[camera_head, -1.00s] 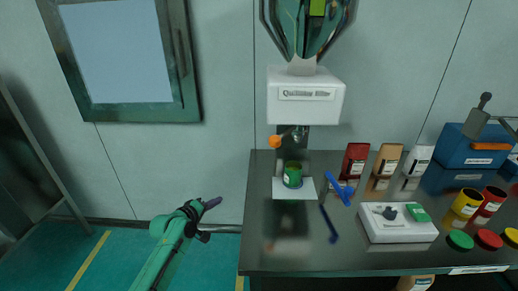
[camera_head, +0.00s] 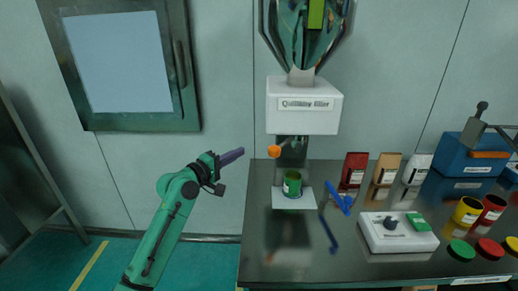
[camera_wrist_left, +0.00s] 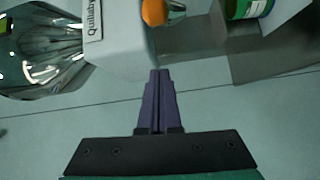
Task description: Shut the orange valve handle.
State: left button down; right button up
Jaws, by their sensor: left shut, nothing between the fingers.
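The orange valve handle (camera_head: 274,151) sticks out to the left under the white sieve housing (camera_head: 304,105), above a green can (camera_head: 292,184) on a white plate. My left gripper (camera_head: 239,153) is shut and empty, just left of the handle at about its height, with a gap between them. In the left wrist view the purple fingers (camera_wrist_left: 160,78) are together, and the orange handle (camera_wrist_left: 154,12) shows at the top edge, apart from the fingertips. The green can (camera_wrist_left: 248,8) is partly cut off at the top right there. My right gripper does not show.
The dark table (camera_head: 285,256) holds blue tools (camera_head: 338,198), a white scale-like box (camera_head: 397,232), several bags, coloured cans and lids, and a blue case (camera_head: 467,155) at the right. A wall window (camera_head: 125,62) is at left. The space left of the table is free.

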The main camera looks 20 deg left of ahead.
pick_arm(q)
jog(key=w+d+p, duration=0.3)
jog(key=d, duration=0.3)
jog(key=shift+w+f, duration=0.2)
jog(key=shift+w, duration=0.2)
jog(key=shift+p, duration=0.3)
